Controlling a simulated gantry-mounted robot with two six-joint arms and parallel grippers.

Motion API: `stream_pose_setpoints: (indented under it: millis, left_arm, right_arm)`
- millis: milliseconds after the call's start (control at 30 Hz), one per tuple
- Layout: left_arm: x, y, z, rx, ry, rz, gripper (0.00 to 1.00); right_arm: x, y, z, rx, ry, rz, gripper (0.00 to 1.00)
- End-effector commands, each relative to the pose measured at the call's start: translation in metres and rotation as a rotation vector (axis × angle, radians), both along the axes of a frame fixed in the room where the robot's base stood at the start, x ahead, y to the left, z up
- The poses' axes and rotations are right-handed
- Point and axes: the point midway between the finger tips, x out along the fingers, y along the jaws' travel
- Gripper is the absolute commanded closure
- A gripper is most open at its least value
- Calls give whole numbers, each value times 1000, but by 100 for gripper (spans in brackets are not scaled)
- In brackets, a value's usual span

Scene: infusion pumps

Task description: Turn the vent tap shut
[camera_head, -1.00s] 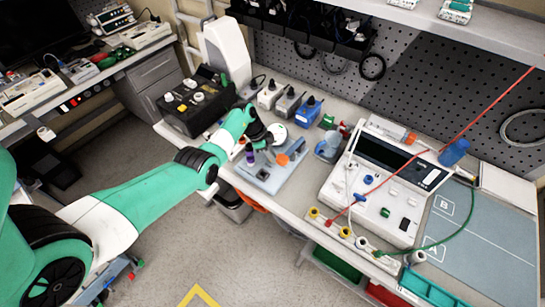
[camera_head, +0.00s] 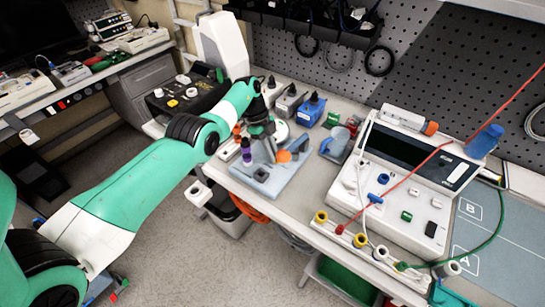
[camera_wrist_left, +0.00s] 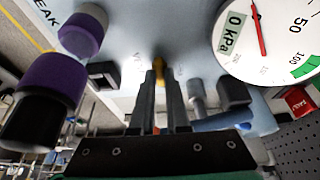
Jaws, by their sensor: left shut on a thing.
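My left gripper (camera_head: 272,153) reaches down over a pale blue-grey test block (camera_head: 268,185) on the bench. In the left wrist view the two dark fingers (camera_wrist_left: 160,80) are close together, shut on the vent tap. Only a small brass-yellow bit of the tap (camera_wrist_left: 160,66) shows; the fingers hide the rest, so I cannot tell its angle. The round white gauge (camera_wrist_left: 262,42) beside it has a red needle and reads "0 kPa". A purple and black knob (camera_wrist_left: 50,80) stands on the other side. My right gripper is not in view.
An orange disc (camera_head: 284,156) is on the block close to the gripper. Purple-topped part (camera_head: 246,152) stands at its left edge. A white console (camera_head: 400,190) with red and green cables is to the right. Blue and grey boxes stand behind.

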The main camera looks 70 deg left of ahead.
Motion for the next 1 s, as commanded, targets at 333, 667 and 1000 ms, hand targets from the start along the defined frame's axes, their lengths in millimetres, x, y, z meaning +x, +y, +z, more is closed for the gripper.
stream_pose_setpoints:
  millis: [333, 667, 1000]
  left_arm:
    - [0, 0, 0, 0, 2, -5, 100]
    - [0, 0, 0, 1, 1, -4, 56]
    - [-3, 3, 15, 1, 1, 1, 56]
  right_arm:
    - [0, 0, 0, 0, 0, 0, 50]
    - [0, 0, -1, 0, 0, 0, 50]
    - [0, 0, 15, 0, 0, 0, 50]
